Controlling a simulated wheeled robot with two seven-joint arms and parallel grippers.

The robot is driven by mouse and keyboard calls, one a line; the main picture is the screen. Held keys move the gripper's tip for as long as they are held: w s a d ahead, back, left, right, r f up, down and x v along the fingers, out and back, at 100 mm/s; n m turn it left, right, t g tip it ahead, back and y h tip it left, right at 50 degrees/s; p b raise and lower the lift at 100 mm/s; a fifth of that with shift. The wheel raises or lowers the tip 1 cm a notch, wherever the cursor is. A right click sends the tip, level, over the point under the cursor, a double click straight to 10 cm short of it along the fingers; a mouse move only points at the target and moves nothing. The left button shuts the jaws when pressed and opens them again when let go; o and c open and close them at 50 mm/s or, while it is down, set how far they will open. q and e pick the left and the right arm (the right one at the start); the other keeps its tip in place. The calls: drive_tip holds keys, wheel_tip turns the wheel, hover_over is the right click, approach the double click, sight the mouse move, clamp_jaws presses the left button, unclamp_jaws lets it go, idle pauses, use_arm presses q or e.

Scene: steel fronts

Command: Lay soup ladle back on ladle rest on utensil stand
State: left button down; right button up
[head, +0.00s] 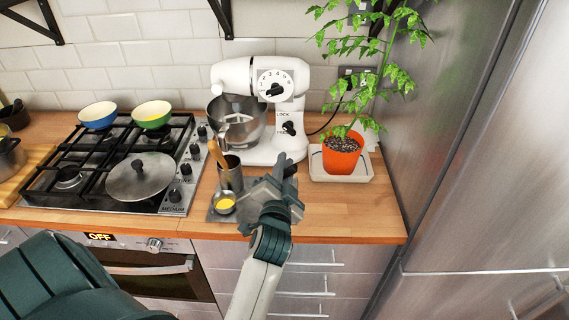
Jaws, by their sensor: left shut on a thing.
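My left gripper (272,186) reaches over the counter in the middle of the head view. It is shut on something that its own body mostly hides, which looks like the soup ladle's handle. A small round steel bowl with yellow inside, apparently the soup ladle's head (225,204), shows just left of the gripper. It is over the grey base of the utensil stand (218,216); I cannot tell whether it touches it. The stand's steel cup (231,176) holds wooden-handled utensils behind it. I cannot make out the ladle rest clearly. My right gripper is not in view.
A gas hob (150,205) with a lidded pan (140,178), a blue bowl (98,116) and a green bowl (152,115) is at left. A white stand mixer (277,140) stands behind the gripper. A potted plant (342,155) is at right. The front-right counter is clear.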

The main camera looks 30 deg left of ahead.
use_arm(q)
drive_tip(key=shift+f, duration=0.35)
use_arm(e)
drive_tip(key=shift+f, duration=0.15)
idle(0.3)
use_arm(q)
drive_tip(key=c, duration=1.7)
unclamp_jaws()
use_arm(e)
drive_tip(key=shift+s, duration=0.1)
